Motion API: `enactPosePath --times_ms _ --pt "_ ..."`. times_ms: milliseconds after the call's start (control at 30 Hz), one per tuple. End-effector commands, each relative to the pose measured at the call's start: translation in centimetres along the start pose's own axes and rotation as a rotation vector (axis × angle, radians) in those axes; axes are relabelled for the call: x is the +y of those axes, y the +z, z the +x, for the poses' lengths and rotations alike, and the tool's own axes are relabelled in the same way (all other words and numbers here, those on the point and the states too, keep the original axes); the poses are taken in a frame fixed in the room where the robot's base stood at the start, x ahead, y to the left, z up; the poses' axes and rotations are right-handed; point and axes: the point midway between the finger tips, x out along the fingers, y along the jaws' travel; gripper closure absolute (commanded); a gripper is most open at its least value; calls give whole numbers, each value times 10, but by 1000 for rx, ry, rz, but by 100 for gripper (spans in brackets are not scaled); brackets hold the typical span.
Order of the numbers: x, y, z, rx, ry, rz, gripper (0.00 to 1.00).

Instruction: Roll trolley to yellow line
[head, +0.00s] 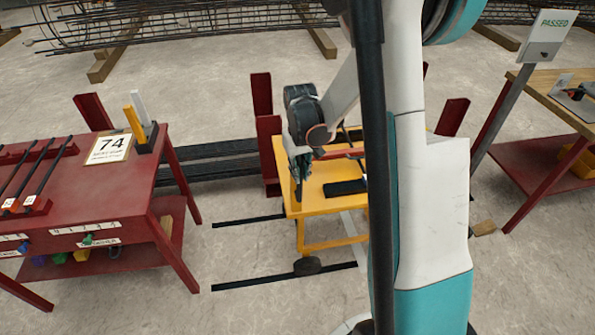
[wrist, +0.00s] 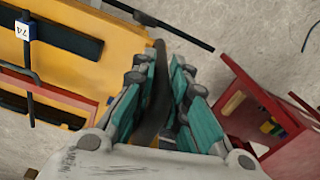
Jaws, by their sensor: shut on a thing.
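The yellow trolley (head: 325,208) stands on the concrete floor in the middle of the head view, partly hidden behind my arm. Its yellow top (wrist: 100,60) with dark pads fills the left of the wrist view. My gripper (head: 301,168) is at the trolley's left edge. In the wrist view its teal fingers (wrist: 165,105) are closed around a dark bar (wrist: 155,95) at that edge, which looks like the trolley's handle. A black rod with a "74" tag (wrist: 27,28) and a red frame lie over the trolley top. No yellow floor line is visible.
Red posts (head: 262,95) stand behind. A wood-topped bench (head: 560,95) with a "PASSED" sign (head: 552,25) is at right.

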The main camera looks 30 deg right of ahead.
Motion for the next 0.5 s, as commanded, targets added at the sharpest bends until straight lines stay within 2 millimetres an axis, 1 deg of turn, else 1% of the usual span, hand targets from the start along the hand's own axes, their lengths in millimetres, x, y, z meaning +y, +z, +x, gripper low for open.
enactPosePath --times_ms 100,133,200,333,500 --pt "0 1 0 -1 -1 0 100" --pt "0 0 0 -1 -1 0 81" --pt "0 0 0 -1 -1 0 66" --pt "0 0 0 -1 -1 0 64" --pt "0 0 0 -1 0 0 64"
